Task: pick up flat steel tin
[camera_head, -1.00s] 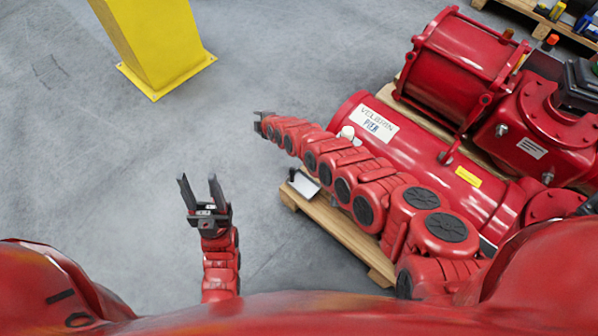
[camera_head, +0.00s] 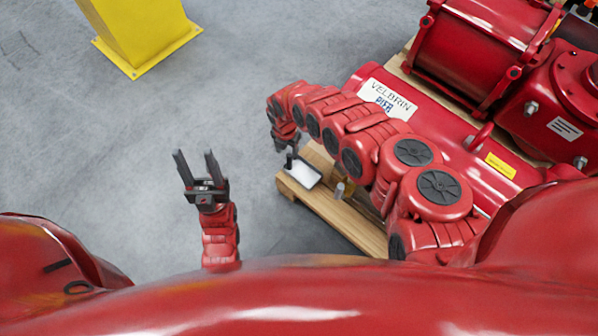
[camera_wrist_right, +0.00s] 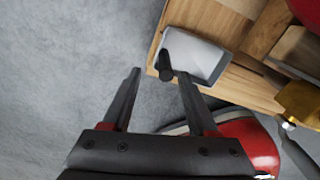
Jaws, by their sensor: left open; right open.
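The flat steel tin (camera_head: 302,173) is a pale grey, rectangular plate-like piece near the left corner of the wooden pallet. In the right wrist view the tin (camera_wrist_right: 203,58) lies ahead of the fingers, toward the right finger. A short black cylinder (camera_wrist_right: 165,66) stands at its left edge, partly covering it. My right gripper (camera_head: 280,142) points down just beyond the tin in the head view. In the wrist view my right gripper (camera_wrist_right: 160,76) is open, with nothing between its fingers. My left gripper (camera_head: 195,154) is open and empty over bare floor.
The pallet (camera_head: 350,229) also carries a big red valve actuator (camera_head: 445,150) and a small grey cylinder (camera_head: 340,189). A brass-coloured block (camera_wrist_right: 300,101) shows at right in the wrist view. A yellow post (camera_head: 140,35) stands at the upper left. The floor between is clear.

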